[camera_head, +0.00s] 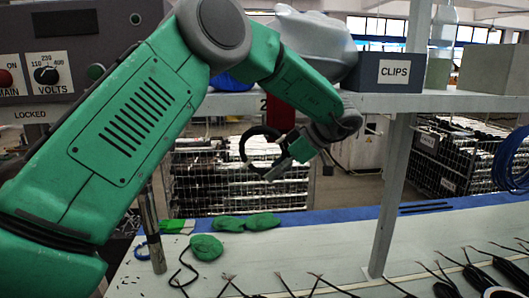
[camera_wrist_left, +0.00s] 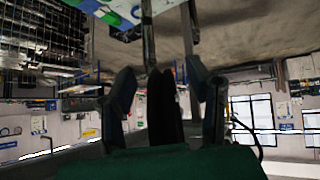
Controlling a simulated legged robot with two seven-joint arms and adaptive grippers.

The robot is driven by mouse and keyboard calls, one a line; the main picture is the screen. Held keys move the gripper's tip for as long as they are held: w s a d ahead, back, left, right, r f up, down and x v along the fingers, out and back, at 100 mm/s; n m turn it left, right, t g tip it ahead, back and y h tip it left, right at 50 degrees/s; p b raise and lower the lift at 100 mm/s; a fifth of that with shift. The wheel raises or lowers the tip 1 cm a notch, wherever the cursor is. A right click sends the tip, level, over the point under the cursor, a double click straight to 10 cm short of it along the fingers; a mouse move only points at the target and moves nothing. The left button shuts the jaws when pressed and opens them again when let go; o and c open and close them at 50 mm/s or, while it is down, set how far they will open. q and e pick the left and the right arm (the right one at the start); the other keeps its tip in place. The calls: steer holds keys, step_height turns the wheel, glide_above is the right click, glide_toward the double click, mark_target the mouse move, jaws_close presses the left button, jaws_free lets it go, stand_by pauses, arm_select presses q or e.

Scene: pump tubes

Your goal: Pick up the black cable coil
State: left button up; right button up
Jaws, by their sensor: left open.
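My left gripper (camera_head: 268,160) is raised above the bench, in front of the gap below the shelf, with its jaws apart. Dark, coiled-looking cable pieces (camera_head: 482,279) lie at the lower right of the bench, well away from the gripper. I cannot tell which is the black cable coil. My right gripper is out of view.
A shelf (camera_head: 440,102) on a grey post (camera_head: 392,190) crosses above the bench (camera_head: 320,252) and carries a CLIPS box (camera_head: 388,72). Green pads (camera_head: 206,247) and a metal rod (camera_head: 151,230) are at the left. A blue cable coil (camera_head: 512,165) hangs at the right.

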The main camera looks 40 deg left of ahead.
arm_select(q)
jaws_close()
steer(key=shift+r, duration=0.2)
steer(key=shift+r+b, duration=0.35)
steer(key=shift+r, duration=0.25)
steer(key=s+d+b, duration=0.3)
steer(key=s+d, duration=0.8)
steer(key=d, duration=0.3)
steer(key=shift+d, duration=0.15)
